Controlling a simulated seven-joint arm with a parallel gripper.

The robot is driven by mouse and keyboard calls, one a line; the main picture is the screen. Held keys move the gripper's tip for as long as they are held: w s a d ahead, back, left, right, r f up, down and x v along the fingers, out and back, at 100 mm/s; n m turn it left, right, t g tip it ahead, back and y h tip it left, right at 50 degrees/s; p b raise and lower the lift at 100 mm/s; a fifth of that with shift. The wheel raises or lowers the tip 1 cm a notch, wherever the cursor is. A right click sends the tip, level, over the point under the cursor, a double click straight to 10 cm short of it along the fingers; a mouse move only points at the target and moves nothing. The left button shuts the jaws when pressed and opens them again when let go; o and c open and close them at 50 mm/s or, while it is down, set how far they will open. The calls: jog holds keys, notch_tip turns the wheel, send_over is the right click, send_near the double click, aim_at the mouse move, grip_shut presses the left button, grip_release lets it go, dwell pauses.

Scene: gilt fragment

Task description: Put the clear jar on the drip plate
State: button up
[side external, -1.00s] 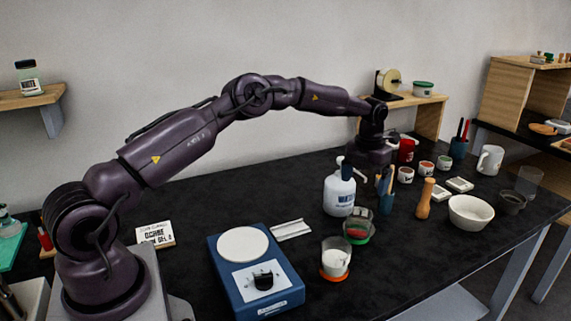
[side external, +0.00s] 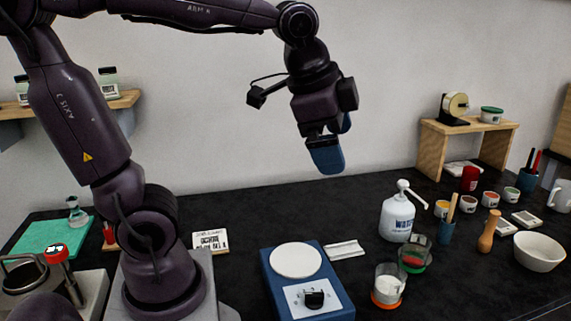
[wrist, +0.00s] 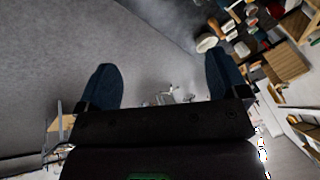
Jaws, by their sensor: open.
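My gripper (side external: 326,158) is open and empty, high above the back of the dark table; its two blue fingers stand apart in the wrist view (wrist: 163,82). A clear glass jar with white contents (side external: 389,283) stands upright on an orange disc (side external: 386,304) at the front. Behind it is another clear vessel (side external: 412,255) with red contents and a green rim or disc. I cannot tell for sure which is the named jar. Nothing in view is clearly marked as the drip plate. My gripper is well apart from all of these.
A blue device with a round white plate (side external: 298,261) stands in front centre, a white tray (side external: 345,249) beside it. A white pump bottle (side external: 397,219), wooden pestle (side external: 489,231) and white bowl (side external: 539,251) stand to the right. The back middle of the table is clear.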

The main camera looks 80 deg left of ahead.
jog(key=s+f+n+t+h, duration=0.1)
jog(key=s+f+n, duration=0.2)
jog(key=s+n, duration=0.3)
jog(key=shift+s+d, duration=0.3)
jog(key=shift+s, duration=0.4)
